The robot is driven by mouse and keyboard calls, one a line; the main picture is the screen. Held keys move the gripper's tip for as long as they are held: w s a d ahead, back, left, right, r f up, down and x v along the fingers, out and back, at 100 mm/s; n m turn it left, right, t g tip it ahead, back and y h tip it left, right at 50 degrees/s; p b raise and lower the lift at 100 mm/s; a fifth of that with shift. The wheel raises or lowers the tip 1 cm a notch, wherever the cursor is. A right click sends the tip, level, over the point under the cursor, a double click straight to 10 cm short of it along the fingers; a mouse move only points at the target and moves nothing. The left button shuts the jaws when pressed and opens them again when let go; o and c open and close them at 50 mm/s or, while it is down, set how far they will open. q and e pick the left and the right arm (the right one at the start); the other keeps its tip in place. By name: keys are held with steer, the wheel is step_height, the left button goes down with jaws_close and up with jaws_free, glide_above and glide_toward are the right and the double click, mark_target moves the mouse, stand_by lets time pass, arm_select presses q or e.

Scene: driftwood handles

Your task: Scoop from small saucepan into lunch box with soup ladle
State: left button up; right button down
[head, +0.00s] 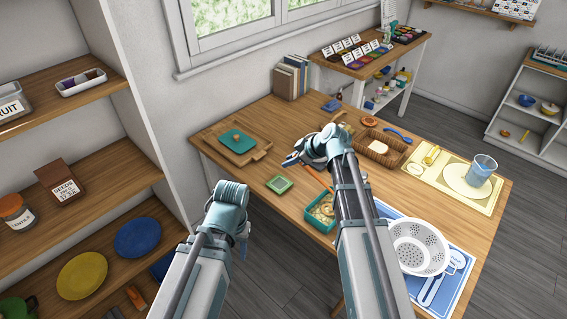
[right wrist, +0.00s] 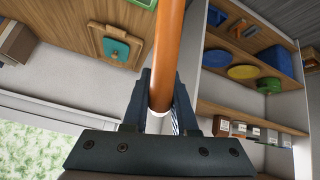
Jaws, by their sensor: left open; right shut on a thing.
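My right gripper (head: 293,160) is above the middle of the table, shut on the orange handle of the soup ladle (head: 319,180). In the right wrist view the handle (right wrist: 166,60) runs up between the two fingers (right wrist: 161,105). The ladle's bowl is not clearly visible. A teal open box (head: 313,221), which looks like the lunch box, stands near the table's front edge beside my right forearm, with pale yellowish pieces inside. I cannot make out the small saucepan; my right arm hides part of the table. My left gripper (head: 243,238) is open and empty, off the table's front left side.
A small green square item (head: 279,184) lies left of the teal box. A wooden board (head: 260,154) with a teal piece is at back left. A basket (head: 373,155), yellow tray (head: 410,173), blue cup (head: 483,167) and white colander (head: 420,240) stand right. Shelves (head: 60,160) border the left.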

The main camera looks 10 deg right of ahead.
steer(key=s+d+r+y, duration=0.1)
steer(key=s+d+r+t+y, duration=0.1)
steer(key=d+r, duration=0.1)
steer(key=s+d+r+t+y, duration=0.1)
steer(key=d+r, duration=0.1)
steer(key=shift+d+r+m+b, duration=0.15)
steer(key=shift+r+m+b, duration=0.05)
steer(key=shift+m+b, duration=0.1)
steer(key=s+d+r+m+t+y+b, duration=0.1)
steer(key=s+d+r+t+y+b, duration=0.2)
steer(key=d+r, duration=0.4)
steer(key=shift+s+d+t+y, duration=0.3)
steer(key=shift+s+d+y, duration=0.6)
steer(key=shift+s+d, duration=0.25)
steer(key=c, duration=1.4)
jaws_free()
jaws_close()
steer(key=shift+w, duration=0.1)
